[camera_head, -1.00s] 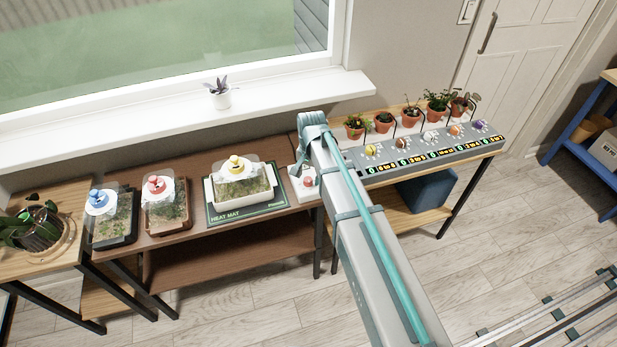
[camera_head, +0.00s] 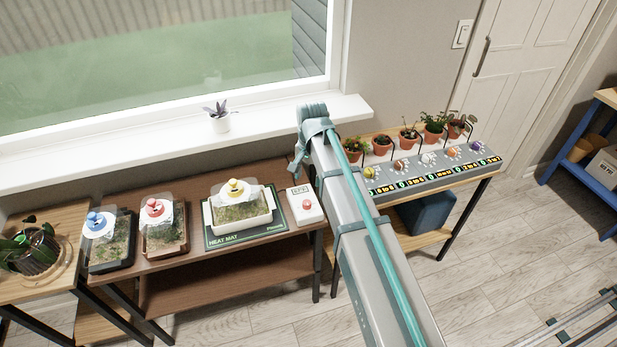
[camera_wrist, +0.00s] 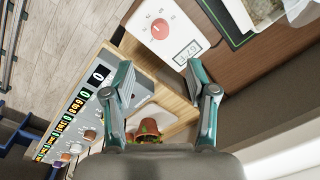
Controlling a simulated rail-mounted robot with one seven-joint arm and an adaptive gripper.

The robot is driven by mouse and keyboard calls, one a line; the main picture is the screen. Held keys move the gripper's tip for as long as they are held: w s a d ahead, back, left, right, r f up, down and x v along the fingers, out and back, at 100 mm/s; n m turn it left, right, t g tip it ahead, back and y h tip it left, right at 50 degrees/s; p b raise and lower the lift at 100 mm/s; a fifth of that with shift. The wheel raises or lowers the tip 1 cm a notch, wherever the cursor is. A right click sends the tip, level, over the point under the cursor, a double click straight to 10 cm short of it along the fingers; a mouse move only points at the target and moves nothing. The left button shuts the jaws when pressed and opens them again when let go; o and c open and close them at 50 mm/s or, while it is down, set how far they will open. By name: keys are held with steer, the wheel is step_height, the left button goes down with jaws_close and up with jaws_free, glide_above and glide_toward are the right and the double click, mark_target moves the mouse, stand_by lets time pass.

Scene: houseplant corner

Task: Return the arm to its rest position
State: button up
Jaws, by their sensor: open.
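My gripper (camera_wrist: 158,76) is open and empty in the wrist view, its two teal-backed fingers well apart. Between and beyond the fingertips lie a wooden table edge and the white box with a red dial and small display (camera_wrist: 165,28). In the head view my arm reaches up from the bottom edge to the gap between the brown table and the right-hand plant table. The gripper itself is hidden behind my arm there. The white box (camera_head: 304,206) stands uncovered left of the arm.
The heat mat (camera_head: 213,238) bears a tray with a yellow-knobbed dome (camera_head: 238,203). Blue-knobbed (camera_head: 98,226) and red-knobbed (camera_head: 155,212) domed trays stand left. Several potted plants (camera_head: 408,138) stand behind the grey numbered strip (camera_head: 437,179) on the right. The sill holds a potted plant (camera_head: 219,120).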

steer(key=s+d+f+n, duration=0.5)
steer(key=s+d+f, duration=1.4)
steer(key=f, duration=0.4)
steer(key=s+f+g, duration=0.3)
steer(key=s+f, duration=0.5)
steer(key=s, duration=0.6)
steer(key=s+f+g, duration=0.4)
steer(key=s+f, duration=0.4)
steer(key=s, duration=0.5)
steer(key=shift+s+f, duration=0.4)
